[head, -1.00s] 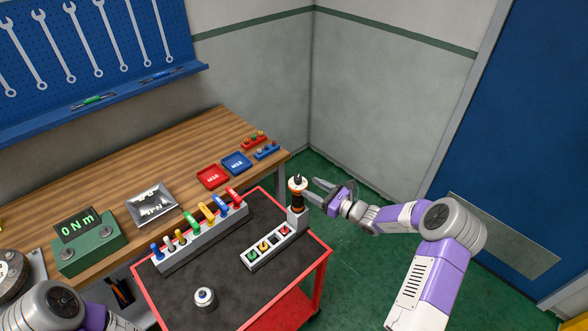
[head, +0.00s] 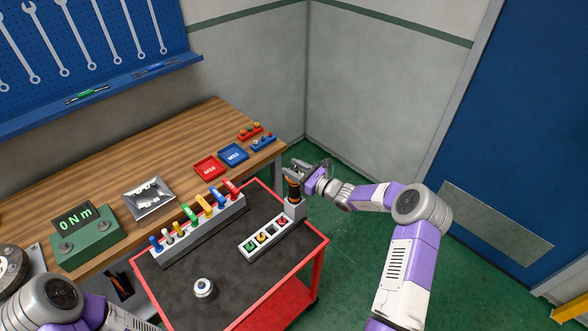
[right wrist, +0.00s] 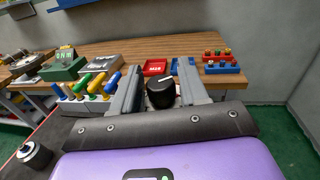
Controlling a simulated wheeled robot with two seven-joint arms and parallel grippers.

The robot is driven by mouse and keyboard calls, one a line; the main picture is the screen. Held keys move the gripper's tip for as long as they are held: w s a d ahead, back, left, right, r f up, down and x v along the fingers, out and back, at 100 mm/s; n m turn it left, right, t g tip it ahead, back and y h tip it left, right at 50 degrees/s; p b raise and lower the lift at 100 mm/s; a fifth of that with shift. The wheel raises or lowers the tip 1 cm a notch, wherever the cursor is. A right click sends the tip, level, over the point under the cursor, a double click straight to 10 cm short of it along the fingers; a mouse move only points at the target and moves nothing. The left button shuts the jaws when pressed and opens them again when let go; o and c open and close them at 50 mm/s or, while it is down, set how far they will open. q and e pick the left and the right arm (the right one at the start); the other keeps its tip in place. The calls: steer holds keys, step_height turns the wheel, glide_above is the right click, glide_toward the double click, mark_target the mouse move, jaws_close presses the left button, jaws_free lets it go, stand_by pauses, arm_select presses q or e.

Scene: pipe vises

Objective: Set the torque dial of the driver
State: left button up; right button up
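The driver (head: 293,191), black with orange bands, stands upright in a grey holder at the cart's right corner. My right gripper (head: 292,171) is at its top, with a finger on either side of the dial. In the right wrist view the dial (right wrist: 160,94) is a black knob with a white pointer line, between my right gripper's two grey fingers (right wrist: 158,88). The fingers are apart, and narrow gaps seem to show beside the knob. The dial's scale is hidden. The display (head: 75,216) on a green box reads "0 Nm". My left gripper is out of view.
The red-edged cart (head: 237,268) carries a grey rack (head: 203,232) of coloured-handled bits, a small tray (head: 269,233) of coloured pieces and a round white-and-dark knob (head: 204,288). Behind it, the wooden bench (head: 180,140) holds red and blue trays. Open floor lies right of the cart.

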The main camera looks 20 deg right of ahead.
steer(key=c, duration=0.7)
